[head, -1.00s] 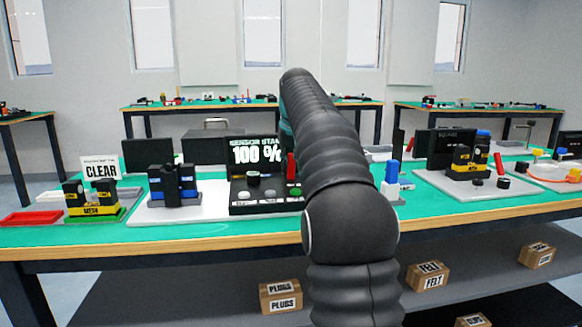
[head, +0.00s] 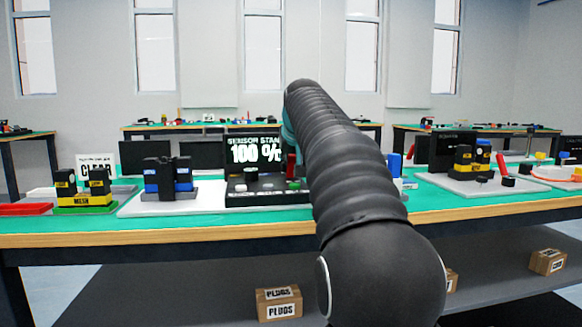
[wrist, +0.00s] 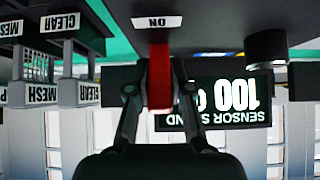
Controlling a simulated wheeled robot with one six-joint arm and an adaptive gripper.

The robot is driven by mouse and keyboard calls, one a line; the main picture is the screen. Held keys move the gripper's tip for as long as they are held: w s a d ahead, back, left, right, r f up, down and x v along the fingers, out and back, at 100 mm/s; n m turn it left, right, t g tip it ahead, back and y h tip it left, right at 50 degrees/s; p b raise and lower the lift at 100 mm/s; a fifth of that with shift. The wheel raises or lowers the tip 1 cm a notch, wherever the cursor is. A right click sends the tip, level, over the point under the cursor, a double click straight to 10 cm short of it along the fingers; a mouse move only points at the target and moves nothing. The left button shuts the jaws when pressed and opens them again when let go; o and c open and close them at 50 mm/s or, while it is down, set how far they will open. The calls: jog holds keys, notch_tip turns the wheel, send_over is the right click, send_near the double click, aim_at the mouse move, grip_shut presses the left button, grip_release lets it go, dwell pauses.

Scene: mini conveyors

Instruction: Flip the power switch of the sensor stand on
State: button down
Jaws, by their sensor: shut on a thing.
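The red power switch lever (head: 291,170) stands up at the panel's right side, beside my arm. The wrist view is upside down; there the red lever (wrist: 160,72) sits between the fingers of my gripper (wrist: 160,92), which is shut on it. An "ON" label (wrist: 157,22) lies on the panel by the lever's foot. In the head view my arm hides most of the gripper.
A black knob (head: 250,173) and a green button (head: 293,186) are on the panel close to the lever. A blue and black fixture (head: 170,178) stands to the left, then a yellow and black one marked MESH (head: 81,200). A blue-topped block (head: 394,165) stands right of my arm.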

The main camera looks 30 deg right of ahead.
jog(key=c, duration=1)
grip_release()
jog(key=shift+c, duration=0.2)
jog(key=v, duration=1.2)
jog(key=s+a+f+n+g+y+p, duration=0.15)
jog(key=s+a+f+p, duration=0.35)
jog(key=s+a+f, duration=0.7)
jog(key=s+a+f+n+p, duration=0.1)
jog(key=s+a+f+p, duration=0.1)
jog(key=s+f, duration=0.6)
jog(key=s+a+f+g+p, duration=0.1)
jog(key=s+a+f+p, duration=0.1)
jog(key=s+f, duration=0.6)
jog(key=shift+s+a+n+y, duration=0.35)
jog(key=shift+s+y, duration=0.1)
jog(key=shift+s, duration=0.2)
